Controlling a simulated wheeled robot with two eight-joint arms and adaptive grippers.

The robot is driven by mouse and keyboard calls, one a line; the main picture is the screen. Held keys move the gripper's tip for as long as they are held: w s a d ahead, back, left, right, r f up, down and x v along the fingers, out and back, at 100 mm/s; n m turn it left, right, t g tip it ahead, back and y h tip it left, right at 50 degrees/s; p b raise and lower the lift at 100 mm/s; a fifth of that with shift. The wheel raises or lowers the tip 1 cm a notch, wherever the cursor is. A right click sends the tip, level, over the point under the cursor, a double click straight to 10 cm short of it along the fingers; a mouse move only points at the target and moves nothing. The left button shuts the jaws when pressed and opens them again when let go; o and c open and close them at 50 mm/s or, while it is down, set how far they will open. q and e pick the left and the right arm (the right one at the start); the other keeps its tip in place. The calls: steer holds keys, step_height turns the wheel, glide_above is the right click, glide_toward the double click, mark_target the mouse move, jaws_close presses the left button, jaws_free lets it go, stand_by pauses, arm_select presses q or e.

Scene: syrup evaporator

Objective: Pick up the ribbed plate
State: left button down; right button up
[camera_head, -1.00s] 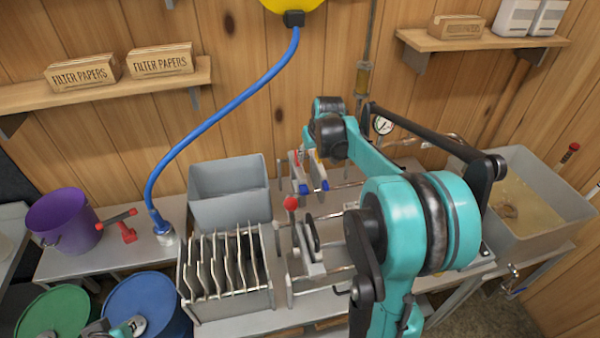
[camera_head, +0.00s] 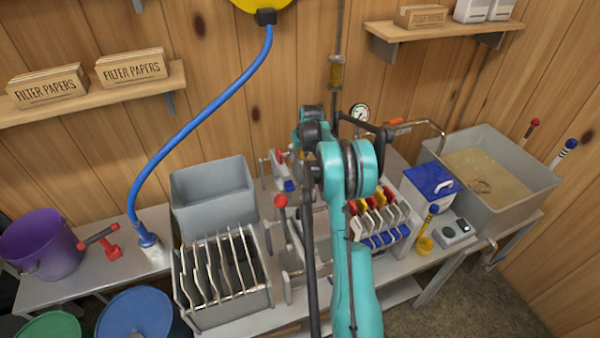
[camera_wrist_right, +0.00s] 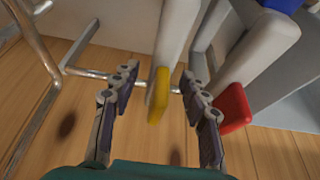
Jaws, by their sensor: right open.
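In the right wrist view my right gripper (camera_wrist_right: 160,82) is open. A yellow tab (camera_wrist_right: 157,95) on a pale plate-like part lies between its fingers, with no clear contact. A red tab (camera_wrist_right: 235,108) on another pale part is just right of the right finger. In the head view my right arm reaches over the bench, its wrist near a small clamp stand with red and blue tabs (camera_head: 288,185); the fingers are mostly hidden there. Several thin pale plates stand in a grey rack (camera_head: 235,311). I cannot tell which plate is the ribbed one. My left gripper is out of view.
A grey bin (camera_head: 212,195) stands behind the rack. Right of my arm are a row of red-, yellow- and blue-tabbed plates (camera_head: 385,220), a blue-lidded box (camera_head: 431,184) and a large liquid-filled tank (camera_head: 541,178). A blue hose (camera_head: 195,125) hangs on the left.

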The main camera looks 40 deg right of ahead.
steer(key=x, duration=0.2)
steer(key=shift+w+d+f, duration=0.1)
steer(key=shift+w+f, duration=0.05)
steer(key=shift+f, duration=0.2)
steer(key=shift+r, duration=0.15)
steer(key=c, duration=0.3)
jaws_close()
steer(key=shift+r, duration=0.45)
step_height(320, 180, up, 17)
steer(key=p, duration=0.3)
steer(key=shift+r+p, duration=0.1)
steer(key=shift+p, duration=0.25)
